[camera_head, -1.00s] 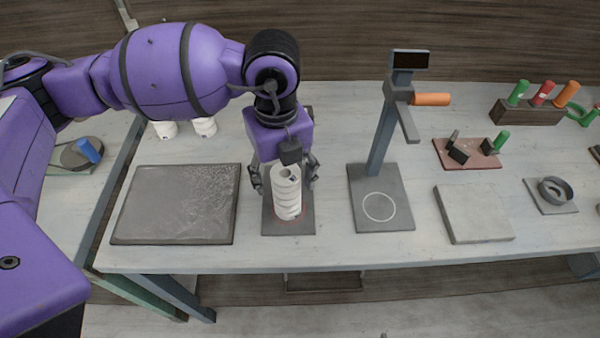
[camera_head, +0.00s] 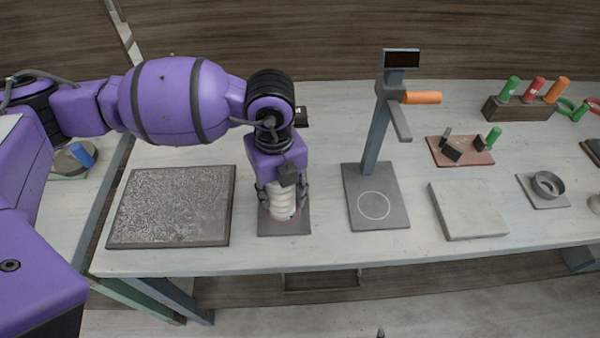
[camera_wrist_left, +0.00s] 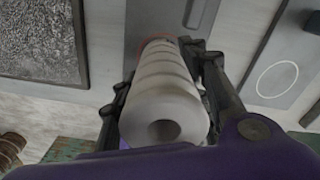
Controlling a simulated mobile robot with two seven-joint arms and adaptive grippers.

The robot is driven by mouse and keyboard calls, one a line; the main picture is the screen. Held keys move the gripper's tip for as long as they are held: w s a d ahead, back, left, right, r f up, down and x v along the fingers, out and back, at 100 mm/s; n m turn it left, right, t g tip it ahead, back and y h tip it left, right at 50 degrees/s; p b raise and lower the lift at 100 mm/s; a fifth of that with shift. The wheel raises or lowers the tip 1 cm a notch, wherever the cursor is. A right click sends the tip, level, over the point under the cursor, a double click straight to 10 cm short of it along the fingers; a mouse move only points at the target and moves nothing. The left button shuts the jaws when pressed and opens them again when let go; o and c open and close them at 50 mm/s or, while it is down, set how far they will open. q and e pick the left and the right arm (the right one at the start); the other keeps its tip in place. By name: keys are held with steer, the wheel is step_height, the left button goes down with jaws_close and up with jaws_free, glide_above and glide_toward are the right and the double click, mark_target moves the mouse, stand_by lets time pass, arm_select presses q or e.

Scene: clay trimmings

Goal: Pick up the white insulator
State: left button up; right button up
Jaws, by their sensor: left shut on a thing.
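The white insulator (camera_head: 283,205) is a ribbed cylinder standing upright on a small grey plate (camera_head: 297,225) with a red ring marking. My left gripper (camera_head: 283,200) comes down over it from above, with one finger on each side, and is shut on it. In the left wrist view, the insulator (camera_wrist_left: 165,95) shows its top end with a round hole, and the gripper's fingers (camera_wrist_left: 165,85) lie along both sides. Its upper part is hidden by the gripper in the head view. My right gripper is not in view.
A grey textured slab (camera_head: 172,205) lies left of the plate. A stand with an orange handle (camera_head: 421,98) rises from a grey base (camera_head: 400,215) to the right. A light block (camera_head: 467,210) lies further right. The table front is clear.

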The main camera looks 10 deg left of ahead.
arm_select(q)
jaws_close()
steer(key=shift+r, duration=0.1)
